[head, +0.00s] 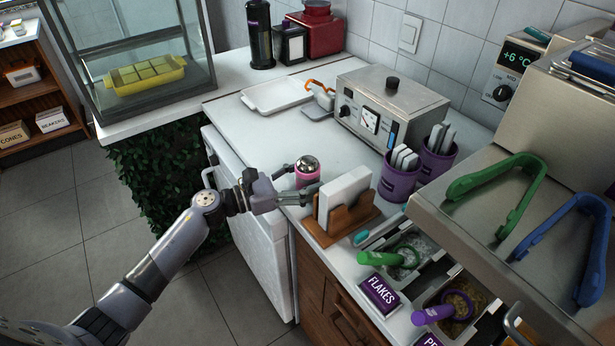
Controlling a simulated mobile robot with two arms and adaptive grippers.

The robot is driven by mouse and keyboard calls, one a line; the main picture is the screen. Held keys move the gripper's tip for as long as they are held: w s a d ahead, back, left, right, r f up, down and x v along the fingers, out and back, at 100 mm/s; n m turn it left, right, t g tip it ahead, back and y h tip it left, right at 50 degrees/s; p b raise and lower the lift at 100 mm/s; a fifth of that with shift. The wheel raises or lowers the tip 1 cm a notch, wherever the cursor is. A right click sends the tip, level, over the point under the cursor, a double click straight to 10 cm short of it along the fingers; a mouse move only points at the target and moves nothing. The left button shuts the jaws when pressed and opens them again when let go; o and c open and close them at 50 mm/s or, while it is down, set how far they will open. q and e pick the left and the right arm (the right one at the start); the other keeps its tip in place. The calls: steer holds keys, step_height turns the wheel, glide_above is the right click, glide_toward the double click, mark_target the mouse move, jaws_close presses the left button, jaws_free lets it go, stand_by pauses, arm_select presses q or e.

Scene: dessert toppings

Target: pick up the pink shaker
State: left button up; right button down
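The pink shaker (308,174), with a silver domed top, stands upright on the white counter (258,137) near its front edge. My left gripper (304,180) reaches in from the left at the shaker's height. Its fingers are spread, one at the shaker's left side and one in front of its lower part. The far fingertip is partly hidden, and I cannot tell whether the fingers press on the shaker. My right gripper is not in view.
A wooden holder (337,224) with white cards stands close, right of the gripper. Purple cups (399,183) and a steel machine (391,107) stand behind. Topping bins with green and purple scoops are at the lower right. The counter left of the shaker is clear up to a white tray (274,106).

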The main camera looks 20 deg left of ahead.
arm_select(q)
steer(key=c, duration=1.1)
steer(key=shift+r, duration=0.1)
